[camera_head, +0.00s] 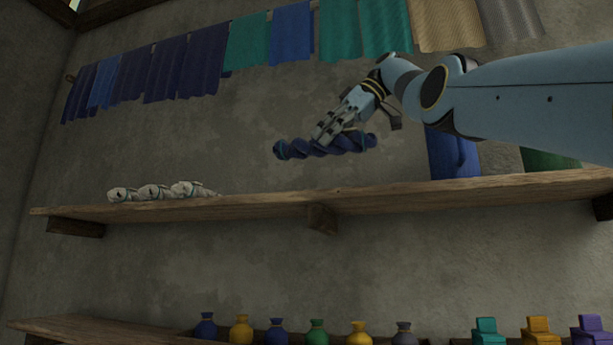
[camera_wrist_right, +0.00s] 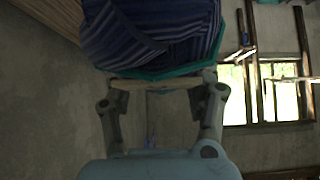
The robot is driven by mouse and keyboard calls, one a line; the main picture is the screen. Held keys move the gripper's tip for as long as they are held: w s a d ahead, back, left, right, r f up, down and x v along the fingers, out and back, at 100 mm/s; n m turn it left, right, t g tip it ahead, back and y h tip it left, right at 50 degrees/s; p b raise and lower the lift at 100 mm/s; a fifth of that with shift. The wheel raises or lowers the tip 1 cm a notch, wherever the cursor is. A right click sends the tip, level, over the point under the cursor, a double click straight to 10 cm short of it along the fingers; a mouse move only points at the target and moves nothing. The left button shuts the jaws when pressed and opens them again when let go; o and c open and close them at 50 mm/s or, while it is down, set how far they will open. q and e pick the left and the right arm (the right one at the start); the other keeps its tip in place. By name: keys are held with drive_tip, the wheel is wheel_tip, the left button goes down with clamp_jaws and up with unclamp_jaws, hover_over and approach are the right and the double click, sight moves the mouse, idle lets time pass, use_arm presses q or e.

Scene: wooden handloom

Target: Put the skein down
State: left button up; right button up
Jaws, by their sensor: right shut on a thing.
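A dark blue twisted skein (camera_head: 322,147) with a teal band is held above the upper wooden shelf (camera_head: 260,206) in the head view. My right gripper (camera_head: 328,136) reaches in from the right and is shut on the skein. The skein lies roughly level, with clear air between it and the shelf board. In the right wrist view, the striped blue skein (camera_wrist_right: 150,35) fills the top, with its teal band (camera_wrist_right: 165,70) across the fingertips. My left gripper is not in view.
The shelf middle is bare. Cloths (camera_head: 185,65) hang above; vases (camera_head: 317,331) stand below.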

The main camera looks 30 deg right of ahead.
sight(322, 149)
drive_tip(key=w+p, duration=0.2)
drive_tip(key=p, duration=0.1)
drive_tip(key=w+f+p, duration=0.1)
drive_tip(key=p, duration=0.1)
drive_tip(key=shift+w+d, duration=0.2)
drive_tip(key=shift+d, duration=0.05)
drive_tip(key=w+f+p, duration=0.2)
drive_tip(key=shift+w+p, duration=0.35)
drive_tip(key=shift+w+f, duration=0.3)
drive_tip(key=shift+f, duration=0.05)
wheel_tip(322, 149, down, 4)
drive_tip(key=shift+d+f, duration=0.1)
drive_tip(key=o, duration=1.2)
drive_tip(key=shift+o, duration=0.2)
